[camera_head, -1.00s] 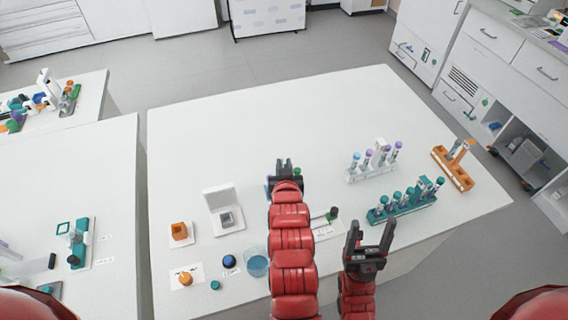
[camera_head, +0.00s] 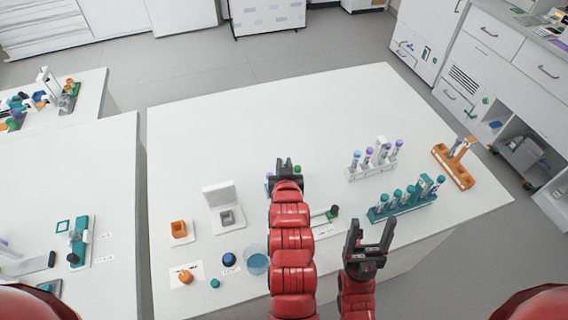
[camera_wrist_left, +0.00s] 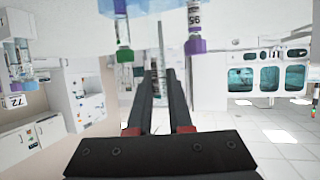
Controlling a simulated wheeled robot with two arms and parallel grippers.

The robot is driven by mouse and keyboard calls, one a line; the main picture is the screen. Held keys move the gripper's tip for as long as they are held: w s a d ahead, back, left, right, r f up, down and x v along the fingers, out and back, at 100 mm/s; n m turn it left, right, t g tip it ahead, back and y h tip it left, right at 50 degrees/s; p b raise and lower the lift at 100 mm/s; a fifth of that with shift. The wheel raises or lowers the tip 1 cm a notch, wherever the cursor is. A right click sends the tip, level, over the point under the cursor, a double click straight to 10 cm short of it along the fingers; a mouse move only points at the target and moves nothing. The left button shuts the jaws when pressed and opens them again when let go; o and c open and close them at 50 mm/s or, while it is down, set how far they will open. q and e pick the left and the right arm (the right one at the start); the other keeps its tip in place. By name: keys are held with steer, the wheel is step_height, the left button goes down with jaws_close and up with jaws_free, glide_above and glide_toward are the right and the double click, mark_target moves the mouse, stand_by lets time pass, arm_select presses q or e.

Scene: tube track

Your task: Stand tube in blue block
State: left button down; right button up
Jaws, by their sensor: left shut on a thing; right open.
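My left gripper (camera_head: 287,162) is low over the middle of the white table, its arm reaching away from me. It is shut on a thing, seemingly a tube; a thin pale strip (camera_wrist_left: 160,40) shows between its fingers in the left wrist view. A green-capped tube (camera_wrist_left: 123,35) and a purple-capped tube (camera_wrist_left: 194,30) stand on either side of it. The green cap (camera_head: 297,169) also shows in the head view. A bluish patch (camera_head: 268,180) shows left of the gripper; whether it is the blue block I cannot tell. My right gripper (camera_head: 369,236) is open and empty near the front edge.
A white rack (camera_head: 371,172), a teal rack (camera_head: 400,208) and an orange rack (camera_head: 453,170) hold tubes on the right.

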arm_select(q)
steer(key=shift+f, duration=0.3)
steer(key=shift+f+b, duration=0.4)
steer(key=shift+b, duration=0.05)
steer(key=shift+f, duration=0.15)
stand_by(0.4)
steer(key=shift+f+b, duration=0.45)
steer(key=shift+f, duration=0.05)
steer(key=c, duration=0.8)
jaws_free()
steer(key=shift+o, duration=0.2)
steer(key=shift+r, duration=0.15)
